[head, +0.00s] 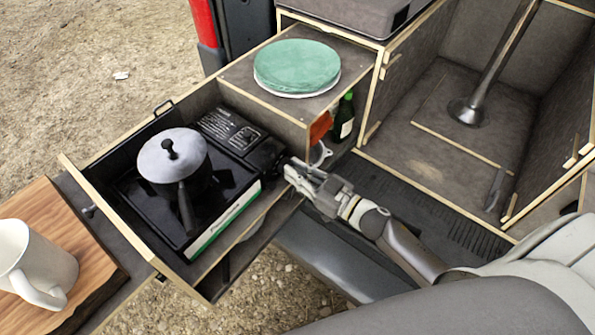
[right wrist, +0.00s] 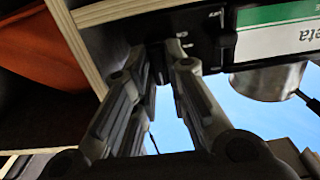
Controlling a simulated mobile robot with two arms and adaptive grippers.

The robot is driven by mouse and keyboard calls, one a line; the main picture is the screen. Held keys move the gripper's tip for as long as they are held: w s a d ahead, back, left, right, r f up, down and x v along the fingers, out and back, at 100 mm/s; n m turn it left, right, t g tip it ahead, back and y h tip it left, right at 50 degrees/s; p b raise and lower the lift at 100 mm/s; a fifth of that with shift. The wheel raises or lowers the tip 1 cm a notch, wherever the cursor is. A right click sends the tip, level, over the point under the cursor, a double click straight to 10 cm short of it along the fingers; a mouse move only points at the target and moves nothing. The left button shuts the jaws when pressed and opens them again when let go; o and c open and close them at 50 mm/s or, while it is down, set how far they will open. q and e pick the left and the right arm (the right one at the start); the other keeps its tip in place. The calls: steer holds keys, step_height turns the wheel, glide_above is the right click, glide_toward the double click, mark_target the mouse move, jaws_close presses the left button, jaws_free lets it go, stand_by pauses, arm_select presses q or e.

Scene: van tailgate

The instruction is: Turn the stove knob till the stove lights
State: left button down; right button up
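The black camping stove (head: 218,185) sits in a pulled-out drawer, with a green and white label on its front side. A grey lidded pot (head: 172,158) stands on its burner. No flame shows. My right gripper (head: 288,168) is at the stove's right end. In the right wrist view its fingertips (right wrist: 161,60) are close together against the black stove panel (right wrist: 205,42), on either side of a small dark part that looks like the stove knob (right wrist: 161,68). The fingers mostly hide the knob, and its angle cannot be read. My left gripper is out of view.
A wooden board (head: 95,255) with a white mug (head: 35,262) is at the lower left. A cabinet with green and white plates (head: 297,66) stands behind the gripper. An orange item (head: 320,128) and a green bottle (head: 344,117) are close to it.

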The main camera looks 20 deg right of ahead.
jaws_close()
steer(key=shift+n, duration=0.3)
steer(key=n+b, duration=0.2)
steer(key=n, duration=0.6)
steer(key=n+b, duration=0.2)
steer(key=n, duration=0.5)
steer(key=n+b, duration=0.2)
steer(key=n, duration=0.6)
steer(key=shift+s+a+f+n, duration=0.15)
steer(key=shift+f+n, duration=0.15)
steer(key=shift+f, duration=0.1)
steer(key=o, duration=0.6)
jaws_free()
